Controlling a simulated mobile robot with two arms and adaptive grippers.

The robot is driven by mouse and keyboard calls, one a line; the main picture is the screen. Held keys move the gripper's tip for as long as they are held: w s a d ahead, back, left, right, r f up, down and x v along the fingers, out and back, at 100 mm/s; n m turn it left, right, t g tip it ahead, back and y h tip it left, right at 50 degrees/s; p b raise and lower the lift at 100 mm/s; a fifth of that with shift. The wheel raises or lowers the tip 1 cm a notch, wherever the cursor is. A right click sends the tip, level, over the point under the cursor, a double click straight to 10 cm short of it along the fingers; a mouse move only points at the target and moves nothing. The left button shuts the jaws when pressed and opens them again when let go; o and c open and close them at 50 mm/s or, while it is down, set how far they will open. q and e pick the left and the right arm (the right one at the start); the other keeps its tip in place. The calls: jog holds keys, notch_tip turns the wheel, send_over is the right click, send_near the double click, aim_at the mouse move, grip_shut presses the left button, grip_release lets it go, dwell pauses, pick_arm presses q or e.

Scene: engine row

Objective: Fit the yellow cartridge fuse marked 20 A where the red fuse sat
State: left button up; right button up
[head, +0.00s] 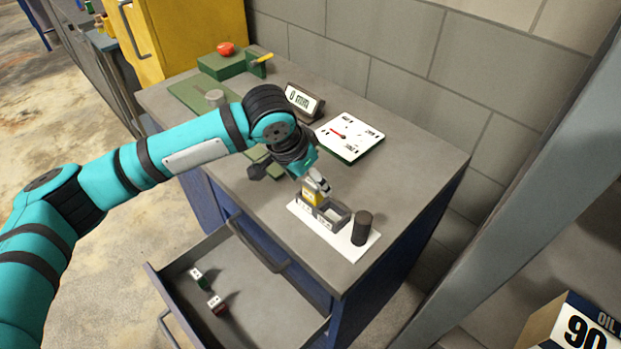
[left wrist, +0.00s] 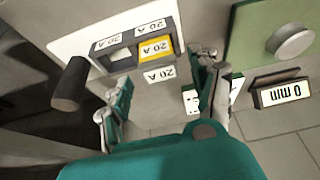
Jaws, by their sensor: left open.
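The yellow fuse (head: 312,193) stands in a slot of a small grey holder (head: 334,216) on the bench. In the left wrist view the fuse (left wrist: 156,48) has a 20 A label and fills the slot on the right, beside an empty-looking slot of the holder (left wrist: 122,66). My left gripper (head: 315,180) is open right at the fuse and partly covers it. In the left wrist view its fingers (left wrist: 162,90) are apart, with nothing held between them. A red fuse (head: 217,305) lies in the open drawer near a green fuse (head: 199,279). My right gripper is out of view.
A dark cylinder (head: 361,228) stands beside the holder on a white sheet (head: 345,245). A dial board (head: 350,137), a 0 mm display (head: 304,101) and a green block with a red knob (head: 225,49) are further back. The pulled-out drawer (head: 250,310) juts out in front.

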pick_arm(q)
jog(key=v, duration=1.1)
jog(key=shift+a+r+b, duration=0.2)
jog(key=shift+b, duration=0.2)
jog(key=shift+s+f, duration=0.1)
